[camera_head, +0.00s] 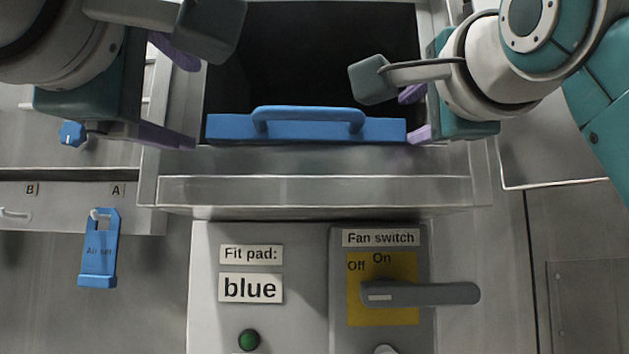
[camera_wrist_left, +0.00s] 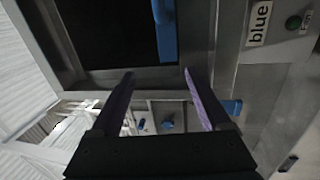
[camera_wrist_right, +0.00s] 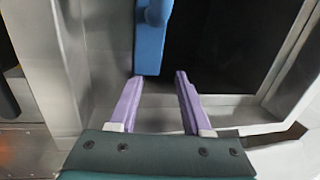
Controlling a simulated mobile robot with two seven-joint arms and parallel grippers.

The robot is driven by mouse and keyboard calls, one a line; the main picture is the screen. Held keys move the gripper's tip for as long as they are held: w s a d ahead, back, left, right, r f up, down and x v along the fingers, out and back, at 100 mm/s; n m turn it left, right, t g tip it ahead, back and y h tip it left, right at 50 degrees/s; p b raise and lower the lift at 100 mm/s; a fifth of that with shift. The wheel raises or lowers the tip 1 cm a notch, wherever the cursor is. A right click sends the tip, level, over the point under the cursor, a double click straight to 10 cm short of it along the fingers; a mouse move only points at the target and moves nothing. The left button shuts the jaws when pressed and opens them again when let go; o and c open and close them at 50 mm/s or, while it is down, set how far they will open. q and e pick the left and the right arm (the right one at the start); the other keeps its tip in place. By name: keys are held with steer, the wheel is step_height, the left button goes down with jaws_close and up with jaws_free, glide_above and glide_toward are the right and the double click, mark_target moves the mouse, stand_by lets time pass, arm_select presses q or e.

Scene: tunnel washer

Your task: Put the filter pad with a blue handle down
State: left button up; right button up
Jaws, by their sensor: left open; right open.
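The filter pad with a blue handle (camera_head: 306,128) lies across the front of the dark opening, at its lower edge in the head view. Its blue end shows in the left wrist view (camera_wrist_left: 164,32) and in the right wrist view (camera_wrist_right: 150,42). My left gripper (camera_head: 180,98) is open at the pad's left end, and its purple fingers are apart and empty. My right gripper (camera_head: 414,115) is open at the pad's right end. In the right wrist view the pad's end is just beyond the fingertips, not gripped.
A metal ledge (camera_head: 314,190) runs below the opening. Under it are a "Fit pad: blue" sign (camera_head: 250,288), a green button (camera_head: 249,340) and a fan switch lever (camera_head: 420,294). A blue "Air set" tag (camera_head: 99,250) hangs at the left. A blue knob (camera_head: 72,134) is above it.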

steer(key=s+f, duration=0.1)
steer(key=s, duration=0.6)
steer(key=shift+s+d+f, duration=0.2)
steer(key=shift+d+f, duration=0.05)
steer(key=shift+d, duration=0.05)
